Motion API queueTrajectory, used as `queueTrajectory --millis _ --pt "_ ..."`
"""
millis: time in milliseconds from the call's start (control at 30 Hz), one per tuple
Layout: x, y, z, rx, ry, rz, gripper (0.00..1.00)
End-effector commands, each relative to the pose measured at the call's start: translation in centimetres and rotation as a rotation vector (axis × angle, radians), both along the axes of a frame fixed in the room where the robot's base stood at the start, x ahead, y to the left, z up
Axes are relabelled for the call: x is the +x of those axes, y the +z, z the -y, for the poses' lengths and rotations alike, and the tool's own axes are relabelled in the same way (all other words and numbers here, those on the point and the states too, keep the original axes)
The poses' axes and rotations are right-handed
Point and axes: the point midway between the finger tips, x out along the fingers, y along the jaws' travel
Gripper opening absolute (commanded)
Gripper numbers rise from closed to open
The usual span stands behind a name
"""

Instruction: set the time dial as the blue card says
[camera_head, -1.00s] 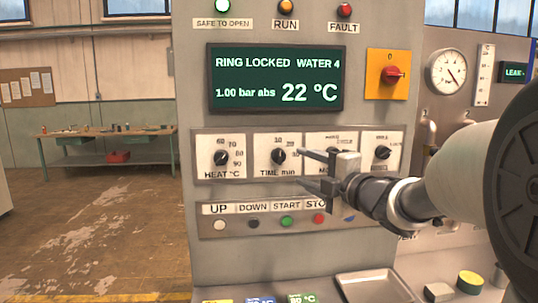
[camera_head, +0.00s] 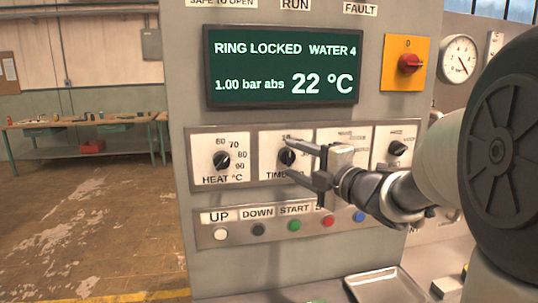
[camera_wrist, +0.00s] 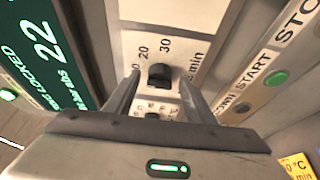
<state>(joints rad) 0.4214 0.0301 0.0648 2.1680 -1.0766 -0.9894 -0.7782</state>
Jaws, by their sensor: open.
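The time dial (camera_head: 286,157) is a black knob on a white plate, second from the left in the row of dials. In the wrist view the time dial (camera_wrist: 160,75) shows beside the numbers 20 and 30; its pointer is too unclear to read. My gripper (camera_head: 288,158) is open, its fingers reaching to the plate above and below the knob. In the wrist view my gripper (camera_wrist: 158,80) has one finger on each side of the knob, with gaps; contact cannot be told. The blue card is not in view now.
The heat dial (camera_head: 222,161) is to the left, and another dial (camera_head: 397,148) is to the right. Several buttons, including the green one (camera_head: 294,225), lie below. The display (camera_head: 285,66) is above. A metal tray (camera_head: 385,287) is at the bottom. A yellow card (camera_wrist: 297,166) shows in the wrist view.

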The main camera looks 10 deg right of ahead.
Motion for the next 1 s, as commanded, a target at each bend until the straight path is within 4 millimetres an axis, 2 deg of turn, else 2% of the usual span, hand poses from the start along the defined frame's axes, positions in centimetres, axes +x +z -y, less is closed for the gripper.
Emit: queueTrajectory --millis 467,733,1000 --pt "-0.23 -0.01 0.23 0.0 0.0 0.0 0.5" --pt "-0.22 -0.01 0.23 0.0 0.0 0.0 0.09" --pt "-0.22 -0.22 0.18 0.028 0.001 -0.001 0.09"
